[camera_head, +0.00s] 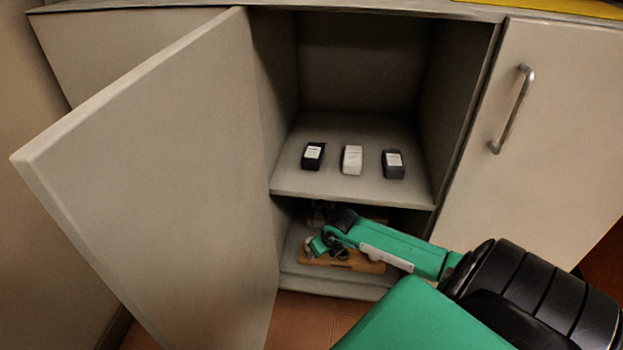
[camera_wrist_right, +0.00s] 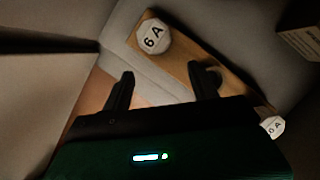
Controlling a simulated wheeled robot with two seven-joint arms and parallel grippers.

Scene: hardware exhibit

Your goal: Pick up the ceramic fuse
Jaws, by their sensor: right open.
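Two white octagonal pieces marked "6 A", likely ceramic fuses, show in the right wrist view: one fuse (camera_wrist_right: 153,37) beyond the fingers, the other fuse (camera_wrist_right: 272,126) at the lower right edge, partly hidden by my gripper. They sit on a tan wooden board (camera_wrist_right: 187,48). The board (camera_head: 372,267) also shows on the lower shelf in the head view, partly covered by my right arm. My right gripper (camera_wrist_right: 162,86) is open and empty, its fingers apart from the nearer fuse. In the head view my right gripper (camera_head: 322,240) reaches into the lower compartment. My left gripper is not in view.
A cabinet door (camera_head: 150,170) stands open at the left. The upper shelf (camera_head: 330,190) sits above my right gripper and holds a black box (camera_head: 312,156), a white box (camera_head: 352,160) and a dark box (camera_head: 393,164). A closed door (camera_head: 545,130) is at the right.

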